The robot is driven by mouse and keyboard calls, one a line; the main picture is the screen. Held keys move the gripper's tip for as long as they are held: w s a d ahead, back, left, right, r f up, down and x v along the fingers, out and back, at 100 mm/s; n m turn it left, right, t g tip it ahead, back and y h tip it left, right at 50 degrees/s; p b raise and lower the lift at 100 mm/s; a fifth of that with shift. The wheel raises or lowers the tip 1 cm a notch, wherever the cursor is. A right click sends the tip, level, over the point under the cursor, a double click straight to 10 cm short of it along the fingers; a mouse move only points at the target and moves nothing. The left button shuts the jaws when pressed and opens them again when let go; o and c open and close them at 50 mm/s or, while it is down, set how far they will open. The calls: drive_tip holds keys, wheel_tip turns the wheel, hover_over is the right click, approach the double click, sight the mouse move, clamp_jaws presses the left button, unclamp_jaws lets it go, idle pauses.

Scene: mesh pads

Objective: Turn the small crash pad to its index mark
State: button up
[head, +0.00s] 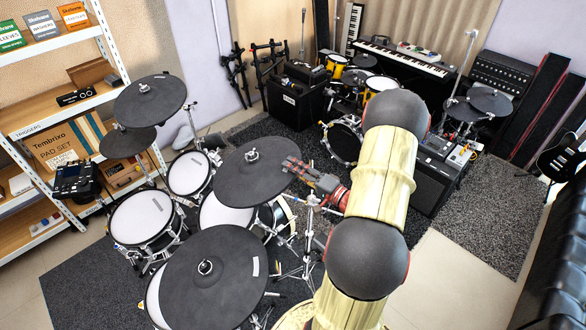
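A dark round cymbal pad (245,188) with a light wing nut at its centre sits on a stand in the middle of the drum kit; it is the pad beside my gripper, and I take it for the small crash pad. My gripper (289,168) is at its right rim, with the fingers seeming to meet or overlap the edge. I cannot tell whether they are open or shut on it.
A larger dark pad (205,290) is close in front, with a small white mark near its right edge. Two more dark pads (150,100) (127,141) stand at the left, above white drum pads (141,217). A second kit with a keyboard (403,58) stands behind. Bare floor (450,285) shows at right.

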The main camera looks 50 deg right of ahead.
drive_tip(key=shift+c, duration=1.3)
clamp_jaws()
